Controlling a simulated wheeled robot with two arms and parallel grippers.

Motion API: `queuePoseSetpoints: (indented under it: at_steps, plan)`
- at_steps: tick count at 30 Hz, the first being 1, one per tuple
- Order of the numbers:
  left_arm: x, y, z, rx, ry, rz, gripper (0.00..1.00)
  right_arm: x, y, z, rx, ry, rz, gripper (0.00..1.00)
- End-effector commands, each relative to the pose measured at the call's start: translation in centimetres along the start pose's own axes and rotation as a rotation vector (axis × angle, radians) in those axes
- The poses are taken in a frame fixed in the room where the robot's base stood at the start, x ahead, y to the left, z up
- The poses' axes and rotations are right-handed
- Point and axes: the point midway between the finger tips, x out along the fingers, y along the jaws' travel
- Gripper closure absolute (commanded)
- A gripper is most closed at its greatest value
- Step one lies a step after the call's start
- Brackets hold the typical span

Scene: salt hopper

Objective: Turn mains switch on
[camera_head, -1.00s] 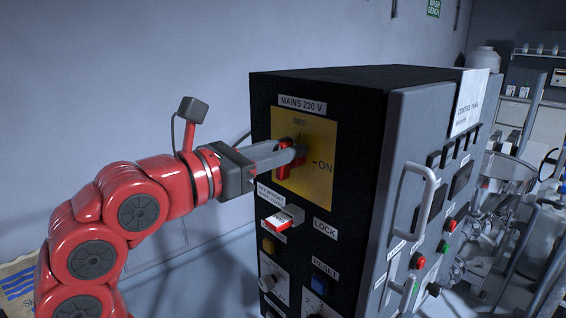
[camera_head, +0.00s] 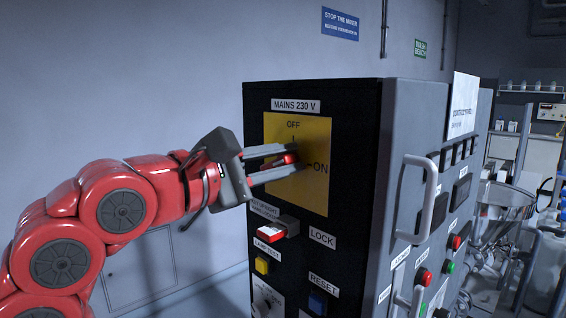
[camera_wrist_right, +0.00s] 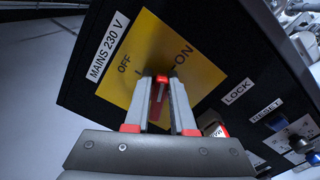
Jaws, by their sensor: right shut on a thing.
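The mains switch is a red handle (camera_head: 284,160) on a yellow plate (camera_head: 315,135) under the label MAINS 230 V, with OFF at the top and ON at the right. My right gripper (camera_head: 297,160) is shut on the handle, one finger above and one below it in the head view. The handle lies roughly level there, towards the ON side; its tip is partly hidden. In the right wrist view the red handle (camera_wrist_right: 158,94) sits between the two grey fingers (camera_wrist_right: 162,100), in front of the yellow plate (camera_wrist_right: 145,45). My left gripper is not in view.
Below the plate are a red-and-white lock piece (camera_head: 272,234), a yellow lamp test button (camera_head: 262,265) and a blue reset button (camera_head: 318,302). A grey door handle (camera_head: 428,200) sticks out of the cabinet's right side. Open space lies left of the cabinet.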

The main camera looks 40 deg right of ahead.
Motion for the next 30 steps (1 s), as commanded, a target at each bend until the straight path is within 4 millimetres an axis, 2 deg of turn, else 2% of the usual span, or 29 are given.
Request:
queuePoseSetpoints:
  at_steps: [1,15,30]
  plan:
    - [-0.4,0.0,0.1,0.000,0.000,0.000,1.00,0.1,-0.7,-0.4,0.041,0.007,-0.012,1.00]
    - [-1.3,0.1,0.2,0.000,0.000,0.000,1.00,0.0,-1.1,-0.5,0.413,0.007,-0.008,1.00]
    - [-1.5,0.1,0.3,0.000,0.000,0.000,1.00,0.0,-1.1,-0.6,0.553,0.007,-0.002,1.00]
